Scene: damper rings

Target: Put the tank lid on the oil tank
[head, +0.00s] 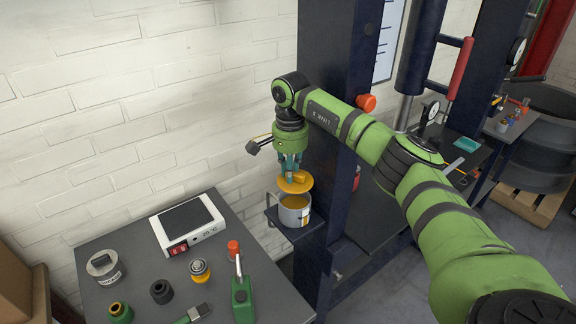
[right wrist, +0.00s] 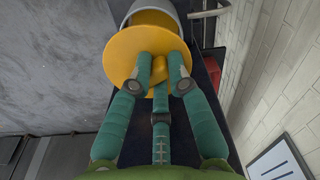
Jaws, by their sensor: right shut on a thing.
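The tank lid (head: 295,183) is a yellow-orange disc with a raised grip. My right gripper (head: 291,174) is shut on it and holds it just above the oil tank (head: 296,216), a grey-white can with yellow oil inside. In the head view the lid looks slightly tilted and apart from the rim, with the oil visible below it. In the right wrist view the lid (right wrist: 128,64) covers part of the tank's opening, and the tank (right wrist: 160,8) shows beyond it. The teal fingers (right wrist: 160,68) meet at the lid's middle. My left gripper is not in view.
The tank stands on a small dark shelf (head: 318,233) on the dark blue column (head: 337,60). A grey table (head: 140,240) at the left holds a scale (head: 188,223), a green oil can (head: 242,298) and several small parts. A white brick wall (head: 150,100) is behind.

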